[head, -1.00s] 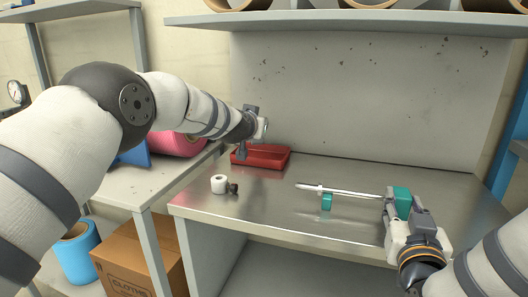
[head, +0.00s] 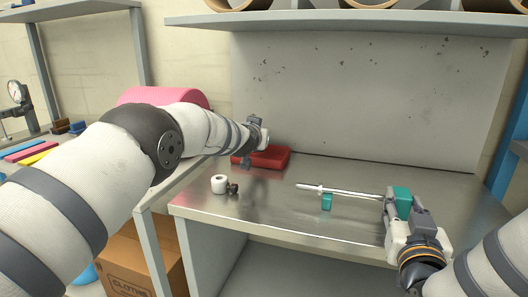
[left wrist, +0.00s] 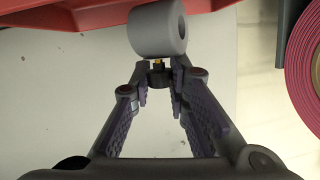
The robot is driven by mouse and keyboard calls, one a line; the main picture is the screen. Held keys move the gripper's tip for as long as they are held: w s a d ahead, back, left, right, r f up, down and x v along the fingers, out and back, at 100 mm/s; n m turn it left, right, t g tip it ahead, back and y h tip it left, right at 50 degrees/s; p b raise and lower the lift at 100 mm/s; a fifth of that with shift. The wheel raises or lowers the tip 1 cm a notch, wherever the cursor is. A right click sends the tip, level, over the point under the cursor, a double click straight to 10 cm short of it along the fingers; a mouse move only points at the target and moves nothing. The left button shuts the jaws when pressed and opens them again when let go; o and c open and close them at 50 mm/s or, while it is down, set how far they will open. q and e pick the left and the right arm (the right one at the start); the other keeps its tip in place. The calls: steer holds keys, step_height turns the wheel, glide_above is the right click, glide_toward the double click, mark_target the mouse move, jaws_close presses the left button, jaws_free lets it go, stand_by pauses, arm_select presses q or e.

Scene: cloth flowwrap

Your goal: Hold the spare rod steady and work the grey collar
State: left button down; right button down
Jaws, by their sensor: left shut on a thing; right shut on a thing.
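The spare rod (head: 350,192) is thin and silvery and lies level above the steel bench on a small green support (head: 327,202). A pale ring sits near its left end. My right gripper (head: 391,204) is shut on the rod's right end, beside a second green block (head: 403,197). My left gripper (head: 252,142) is up in front of the red tray, well left of the rod. The left wrist view shows its fingers (left wrist: 159,85) shut on the black knob of the grey collar (left wrist: 156,30). The collar's bore faces right there, with no rod in it.
A white collar (head: 219,184) with a black knob stands on the bench (head: 270,205) at left. The red tray (head: 272,158) lies at the back, close to my left gripper. A shelf (head: 350,20) overhangs behind. The bench middle is clear.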

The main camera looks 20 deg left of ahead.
arm_select(q)
steer(key=shift+f, duration=0.25)
steer(key=shift+f, duration=0.7)
steer(key=c, duration=1.5)
jaws_free()
steer(key=shift+o, duration=0.2)
steer(key=shift+s, duration=0.1)
steer(key=shift+s+a, duration=0.1)
steer(key=shift+s, duration=0.2)
steer(key=v, duration=1.1)
steer(key=shift+s+r, duration=0.1)
